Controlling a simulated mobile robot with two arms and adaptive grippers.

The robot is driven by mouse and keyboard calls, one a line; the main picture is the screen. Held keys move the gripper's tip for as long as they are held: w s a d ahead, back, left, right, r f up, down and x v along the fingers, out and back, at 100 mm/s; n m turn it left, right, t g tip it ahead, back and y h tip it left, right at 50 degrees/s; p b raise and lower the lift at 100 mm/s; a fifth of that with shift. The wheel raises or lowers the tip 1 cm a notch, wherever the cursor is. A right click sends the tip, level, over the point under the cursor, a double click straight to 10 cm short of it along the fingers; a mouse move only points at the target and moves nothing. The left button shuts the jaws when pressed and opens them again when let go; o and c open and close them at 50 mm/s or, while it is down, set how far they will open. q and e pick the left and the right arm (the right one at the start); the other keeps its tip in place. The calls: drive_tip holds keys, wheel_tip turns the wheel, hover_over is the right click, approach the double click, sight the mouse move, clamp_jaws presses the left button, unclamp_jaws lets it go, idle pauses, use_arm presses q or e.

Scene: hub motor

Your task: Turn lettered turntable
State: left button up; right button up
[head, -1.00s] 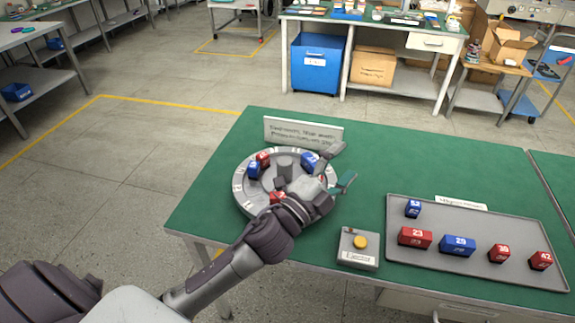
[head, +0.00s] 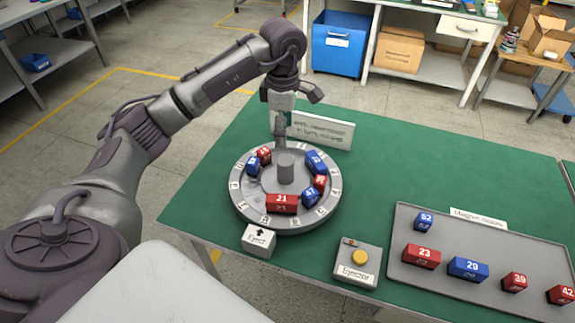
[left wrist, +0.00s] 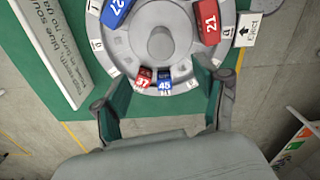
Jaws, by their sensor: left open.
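The round grey turntable (head: 236,190) stands on the green table, with a letter ring around its rim and a grey central hub (head: 286,167). Several numbered blocks sit on it, including a red 21 (head: 282,204), a blue 47 (head: 311,196) and a blue 27 (head: 315,162). A red block (left wrist: 144,79) and a blue 45 (left wrist: 165,85) sit side by side near the rim. My left gripper (head: 297,115) is open above the turntable's far side; in the left wrist view its fingers straddle those two blocks, with no clear contact. My right gripper is not in view.
An Eject sign (head: 259,240) with an arrow stands at the turntable's front. The Ejector box (head: 356,265) has a yellow button. A grey tray (head: 480,247) with several numbered blocks lies at right. A white sign (head: 322,131) stands behind the turntable.

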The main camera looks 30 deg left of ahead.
sight(284, 160)
use_arm(q)
drive_tip(key=shift+s+f, duration=0.15)
drive_tip(key=shift+f, duration=0.25)
wheel_tip(284, 160, down, 12)
drive_tip(key=shift+r+p, duration=0.1)
drive_tip(key=shift+p, duration=1.15)
drive_tip(key=shift+f, duration=0.5)
clamp_jaws()
